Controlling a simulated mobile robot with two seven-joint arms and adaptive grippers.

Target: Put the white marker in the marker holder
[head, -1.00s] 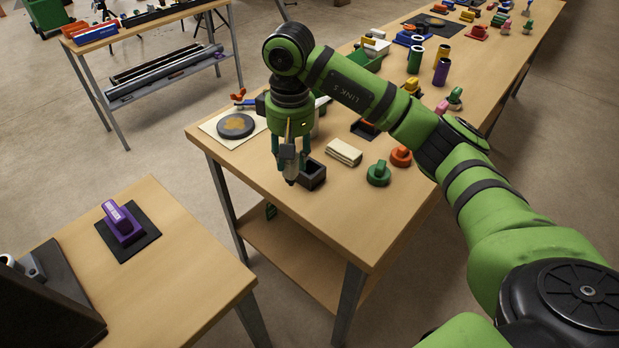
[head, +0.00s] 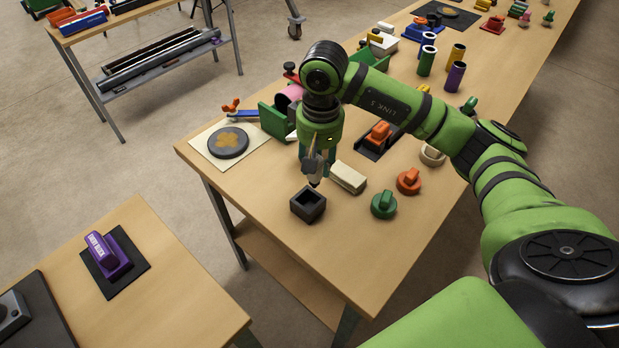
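My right gripper (head: 316,168) points down over the near end of the long wooden table. It seems shut on a slim upright piece with a pale upper part and a dark tip, which I take to be the white marker (head: 312,144); the fingers hide much of it. A black, square, open-topped box (head: 308,205), apparently the marker holder, stands on the table just in front of the gripper. The dark tip is just behind the box's back right edge in the picture, not over its opening. My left gripper is not in view.
A cream block (head: 348,177) lies close right of the gripper. A green knob (head: 383,204) and an orange knob (head: 408,181) stand further right. A dark disc (head: 228,142) lies on a pale board at left. The table front is clear.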

